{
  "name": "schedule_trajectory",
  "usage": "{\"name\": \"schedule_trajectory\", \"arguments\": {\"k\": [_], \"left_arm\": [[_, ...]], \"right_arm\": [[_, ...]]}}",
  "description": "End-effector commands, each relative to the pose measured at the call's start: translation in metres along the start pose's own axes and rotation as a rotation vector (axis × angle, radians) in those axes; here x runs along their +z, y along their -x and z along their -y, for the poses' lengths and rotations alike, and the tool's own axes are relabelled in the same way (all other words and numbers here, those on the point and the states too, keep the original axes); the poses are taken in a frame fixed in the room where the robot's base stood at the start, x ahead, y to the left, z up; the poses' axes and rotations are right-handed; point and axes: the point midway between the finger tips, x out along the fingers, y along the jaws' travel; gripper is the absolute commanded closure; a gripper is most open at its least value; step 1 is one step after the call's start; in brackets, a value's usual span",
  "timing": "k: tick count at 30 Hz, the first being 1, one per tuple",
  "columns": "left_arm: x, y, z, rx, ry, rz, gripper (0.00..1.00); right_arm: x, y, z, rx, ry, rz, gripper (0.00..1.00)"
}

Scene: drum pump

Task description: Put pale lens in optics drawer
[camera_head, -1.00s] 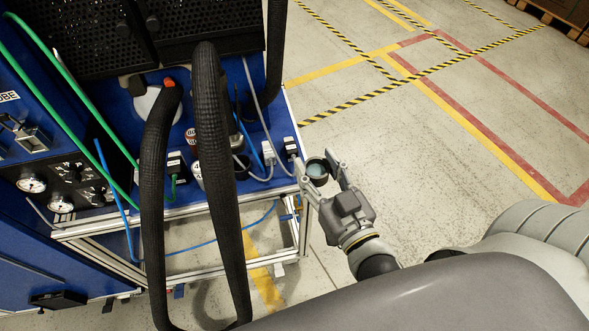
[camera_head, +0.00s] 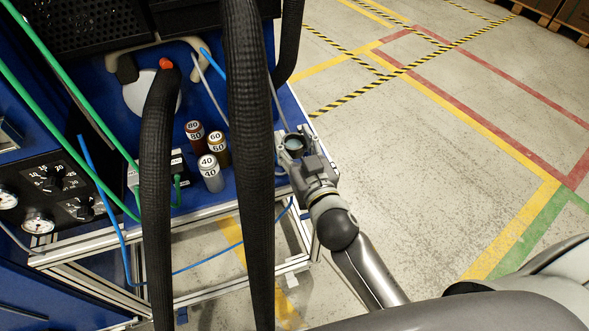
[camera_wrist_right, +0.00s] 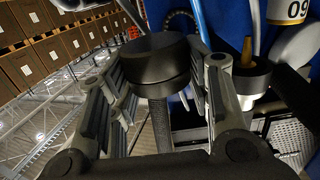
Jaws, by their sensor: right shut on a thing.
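My right gripper (camera_head: 292,147) is shut on the pale lens (camera_head: 293,143), a pale glass disc in a dark round mount. It holds the lens beside the right edge of the blue bench, just right of a thick black hose. In the right wrist view, the fingers of my right gripper (camera_wrist_right: 158,85) are on both sides of the lens's black mount (camera_wrist_right: 155,62); the glass face is hidden there. I cannot make out an optics drawer in either view. My left gripper is not in view.
Two thick black hoses (camera_head: 155,190) (camera_head: 250,170) hang in front of the blue bench. Small bottles marked 80 (camera_head: 195,133), 60 (camera_head: 217,147) and 40 (camera_head: 210,174) stand on it. A gauge panel (camera_head: 55,195) is at left. The floor (camera_head: 400,160) at right is clear.

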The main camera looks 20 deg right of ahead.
Motion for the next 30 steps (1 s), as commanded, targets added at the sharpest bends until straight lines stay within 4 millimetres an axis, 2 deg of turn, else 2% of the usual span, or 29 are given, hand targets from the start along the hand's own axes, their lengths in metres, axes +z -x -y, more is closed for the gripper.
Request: {"name": "schedule_trajectory", "arguments": {"k": [1,3,8,15,27,28,30], "left_arm": [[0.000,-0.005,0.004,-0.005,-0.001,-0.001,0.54],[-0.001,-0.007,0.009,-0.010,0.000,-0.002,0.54],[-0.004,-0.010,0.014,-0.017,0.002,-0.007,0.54],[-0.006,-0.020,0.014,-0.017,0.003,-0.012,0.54],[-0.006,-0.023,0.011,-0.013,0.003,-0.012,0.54],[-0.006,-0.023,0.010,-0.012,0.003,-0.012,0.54],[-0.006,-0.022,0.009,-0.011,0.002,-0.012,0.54]], "right_arm": [[0.013,-0.001,0.000,0.002,-0.002,0.003,0.80],[0.024,-0.001,0.000,0.000,-0.002,0.002,0.80],[0.037,-0.002,0.000,0.002,-0.002,0.000,0.80],[0.069,-0.003,0.000,0.001,-0.002,0.000,0.80],[0.074,-0.003,0.000,0.000,-0.002,-0.001,0.80],[0.075,-0.003,0.000,0.000,-0.002,0.000,0.53],[0.073,-0.003,0.000,0.000,-0.001,0.000,0.44]]}}
